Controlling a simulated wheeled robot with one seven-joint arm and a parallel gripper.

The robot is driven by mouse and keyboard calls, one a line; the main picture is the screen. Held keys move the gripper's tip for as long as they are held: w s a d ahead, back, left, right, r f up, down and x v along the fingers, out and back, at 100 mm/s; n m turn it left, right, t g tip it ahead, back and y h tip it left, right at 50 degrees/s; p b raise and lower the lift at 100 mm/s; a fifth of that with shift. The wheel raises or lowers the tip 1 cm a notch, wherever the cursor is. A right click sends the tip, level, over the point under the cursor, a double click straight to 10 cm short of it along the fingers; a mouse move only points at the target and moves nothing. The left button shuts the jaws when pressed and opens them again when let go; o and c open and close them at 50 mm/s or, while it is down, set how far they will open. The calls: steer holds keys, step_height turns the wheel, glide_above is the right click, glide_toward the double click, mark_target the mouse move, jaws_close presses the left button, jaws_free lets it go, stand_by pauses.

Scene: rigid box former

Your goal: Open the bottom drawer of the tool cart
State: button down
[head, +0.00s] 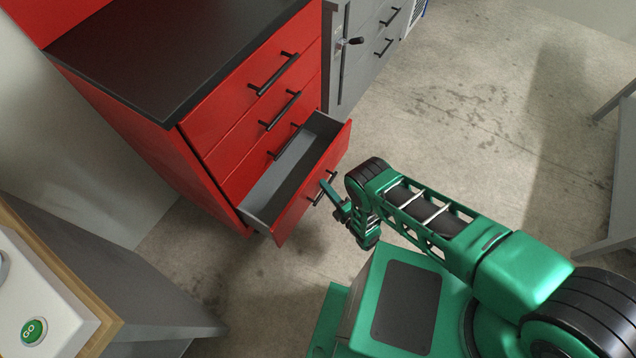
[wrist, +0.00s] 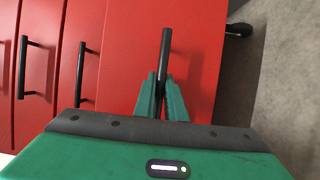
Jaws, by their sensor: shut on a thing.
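The red tool cart (head: 195,165) with a black top stands at the upper left in the head view. Its bottom drawer (head: 312,200) is pulled well out, and its grey inside shows and looks empty. My gripper (head: 326,190) is at the front of this drawer. In the wrist view my gripper (wrist: 163,82) is shut on the black bar handle (wrist: 166,50) of the drawer. The other drawers above are closed, with black handles (head: 273,75).
A grey cabinet (head: 360,60) stands beyond the cart. A workbench with a white box and a green GO button (head: 34,331) is at the lower left. A grey table (head: 622,170) is at the right edge. The concrete floor (head: 480,110) between is clear.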

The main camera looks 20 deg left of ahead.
steer(key=c, duration=1.8)
jaws_free()
steer(key=shift+a+f, duration=0.1)
steer(key=shift+a, duration=0.15)
